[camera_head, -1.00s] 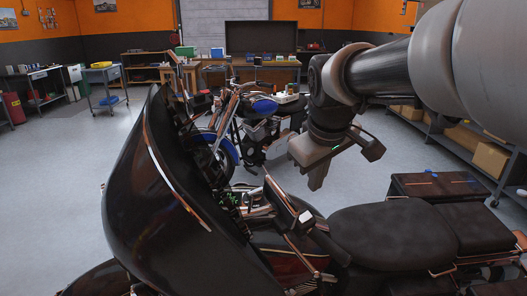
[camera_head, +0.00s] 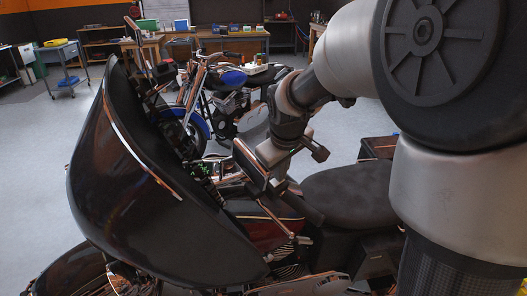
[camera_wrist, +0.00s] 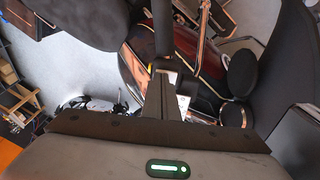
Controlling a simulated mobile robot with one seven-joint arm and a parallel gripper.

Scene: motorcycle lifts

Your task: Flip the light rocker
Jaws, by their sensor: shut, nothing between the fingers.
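A black motorcycle with a large fairing (camera_head: 150,190) fills the front of the head view. Its handlebar (camera_head: 248,165) and small green-lit dash parts (camera_head: 205,172) sit behind the fairing. I cannot single out the light rocker in either view. My gripper (camera_wrist: 162,82) is shut and empty. In the wrist view its fingers reach toward a dark handlebar bar (camera_wrist: 162,30) with a small pale and yellow-marked part beside it; I cannot tell whether they touch. In the head view the fingertips are hidden behind or among the handlebar parts.
The seat (camera_head: 345,195) lies right of the handlebar, below my arm. A second, blue motorcycle (camera_head: 200,125) stands behind. A blue cart (camera_head: 66,65) and a workbench (camera_head: 215,40) are further back. Grey floor (camera_head: 50,150) is clear at the left.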

